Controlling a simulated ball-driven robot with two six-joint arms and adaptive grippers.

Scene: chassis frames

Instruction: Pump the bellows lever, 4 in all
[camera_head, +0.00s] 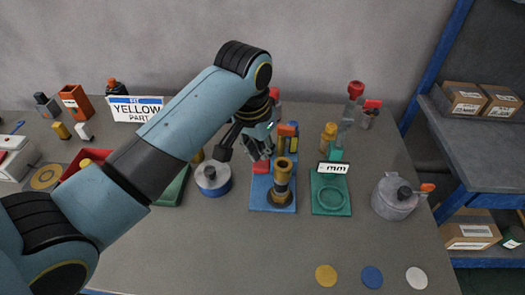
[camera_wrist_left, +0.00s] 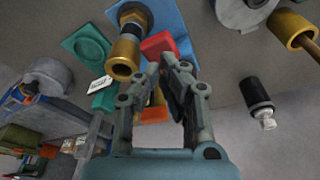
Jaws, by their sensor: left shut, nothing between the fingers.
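A blue plate (camera_head: 262,207) on the table carries an upright brass tube (camera_head: 282,174) in a dark collar, with a red block (camera_head: 262,166) behind it. I cannot tell for sure which part is the bellows lever. My left gripper (camera_head: 258,150) is shut and empty, just behind and left of the tube, above the red block. In the left wrist view the shut fingers (camera_wrist_left: 172,65) point at the red block (camera_wrist_left: 157,45). The brass tube (camera_wrist_left: 124,58) stands beside them, apart. My left arm hides part of the table. My right gripper is not in view.
A green plate (camera_head: 331,208) with a ring and a white label lies to the right. A grey pot (camera_head: 393,200) stands farther right. A blue-and-grey round can (camera_head: 213,180) stands left of the blue plate. Coloured discs (camera_head: 372,277) lie at the front right. The front middle is clear.

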